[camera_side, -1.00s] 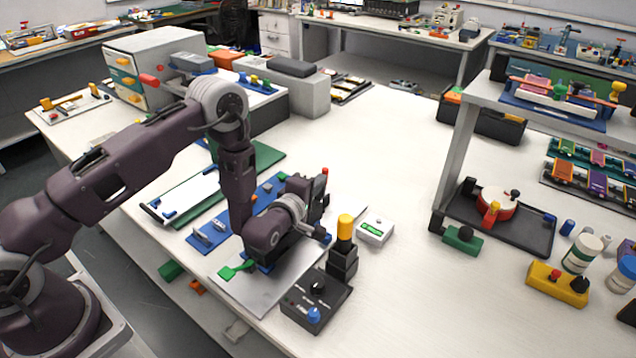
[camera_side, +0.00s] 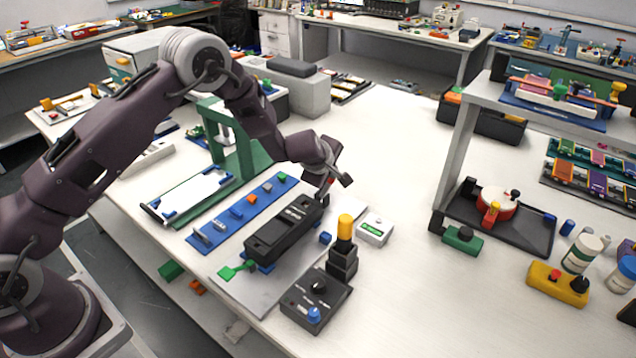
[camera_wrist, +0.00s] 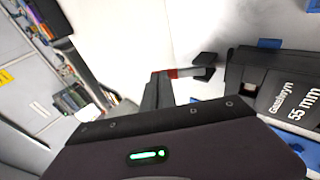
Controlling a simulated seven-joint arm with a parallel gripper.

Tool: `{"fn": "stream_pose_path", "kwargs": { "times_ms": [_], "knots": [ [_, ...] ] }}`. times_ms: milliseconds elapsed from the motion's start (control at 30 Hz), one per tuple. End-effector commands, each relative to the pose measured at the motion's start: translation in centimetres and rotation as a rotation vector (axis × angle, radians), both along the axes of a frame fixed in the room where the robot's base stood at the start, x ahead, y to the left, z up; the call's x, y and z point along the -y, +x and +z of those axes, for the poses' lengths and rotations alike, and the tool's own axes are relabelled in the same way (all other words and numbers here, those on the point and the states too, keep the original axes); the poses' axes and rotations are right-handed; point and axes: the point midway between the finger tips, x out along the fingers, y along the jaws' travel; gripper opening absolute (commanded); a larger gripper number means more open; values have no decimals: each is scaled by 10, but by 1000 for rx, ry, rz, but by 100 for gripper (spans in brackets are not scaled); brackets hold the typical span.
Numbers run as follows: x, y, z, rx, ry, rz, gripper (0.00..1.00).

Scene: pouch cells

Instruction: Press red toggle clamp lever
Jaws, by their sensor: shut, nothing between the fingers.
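A small red part (camera_wrist: 185,72), apparently the toggle clamp lever, shows next to a dark finger of my gripper (camera_wrist: 158,90) in the wrist view. A black piece lies at its right end. In the side view my gripper (camera_side: 335,172) is shut and empty, at the far end of the black clamp device (camera_side: 285,230). A bit of red (camera_side: 326,184) shows close under the gripper there. I cannot tell whether the fingertips touch the lever. The device's printed block also shows at the right of the wrist view (camera_wrist: 290,95).
A black control box (camera_side: 316,300) with a blue knob and a yellow-topped post (camera_side: 345,228) stand in front. A small white box (camera_side: 375,231) is to the right. A blue strip (camera_side: 236,214) and a green press frame (camera_side: 245,160) are to the left.

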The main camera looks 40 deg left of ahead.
Motion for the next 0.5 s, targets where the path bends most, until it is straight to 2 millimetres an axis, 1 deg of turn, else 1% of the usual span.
{"fn": "stream_pose_path", "kwargs": {
  "times_ms": [300, 500],
  "knots": [
    [-1, 18, -11, 1, 1, 2, 0],
    [0, 25, -18, 0, -1, 2, 0]
  ]
}}
